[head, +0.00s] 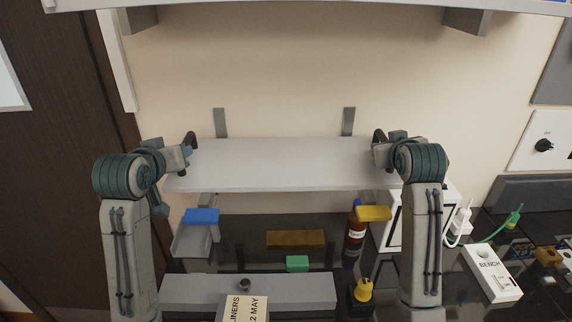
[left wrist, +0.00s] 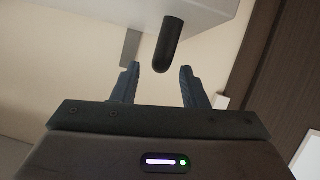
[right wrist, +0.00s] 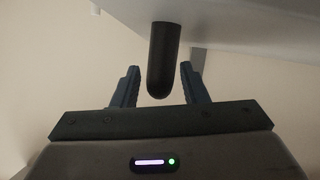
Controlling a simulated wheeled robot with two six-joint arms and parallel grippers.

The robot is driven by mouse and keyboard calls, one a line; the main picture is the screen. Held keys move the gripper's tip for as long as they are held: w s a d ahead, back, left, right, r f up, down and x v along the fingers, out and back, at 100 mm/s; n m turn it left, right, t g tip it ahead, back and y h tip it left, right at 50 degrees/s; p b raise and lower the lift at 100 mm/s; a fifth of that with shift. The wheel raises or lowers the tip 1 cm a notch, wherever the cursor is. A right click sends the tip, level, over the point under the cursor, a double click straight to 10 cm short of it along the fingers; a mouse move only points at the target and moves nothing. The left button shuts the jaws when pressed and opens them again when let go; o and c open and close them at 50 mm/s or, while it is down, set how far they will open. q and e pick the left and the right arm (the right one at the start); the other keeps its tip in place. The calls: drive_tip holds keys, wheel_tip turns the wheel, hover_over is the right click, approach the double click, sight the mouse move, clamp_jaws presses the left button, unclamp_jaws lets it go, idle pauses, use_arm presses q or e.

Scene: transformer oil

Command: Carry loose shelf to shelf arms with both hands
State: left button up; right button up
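The loose shelf (head: 285,165) is a pale grey board, lying roughly level over the shelf arms. The arms' upright wall plates, left (head: 220,122) and right (head: 348,121), rise behind its back edge. Small parts of the arms show below its front edge; whether the board touches them is hidden. A black rounded handle hangs at each end, seen in the left wrist view (left wrist: 168,45) and right wrist view (right wrist: 163,60). My left gripper (left wrist: 158,78) and right gripper (right wrist: 157,80) are open, with fingers apart on both sides of their handles, not closed on them.
Below the shelf are a blue-topped grey piece (head: 201,216), a brown block (head: 295,239), a green block (head: 297,263), a dark bottle (head: 356,230) and a yellow-topped item (head: 373,213). A long grey box (head: 190,291) stands in front. A fixed shelf crosses above; wall between is clear.

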use_arm(q)
drive_tip(key=v, duration=0.6)
drive_tip(key=shift+s, duration=0.25)
use_arm(e)
drive_tip(key=v, duration=1.2)
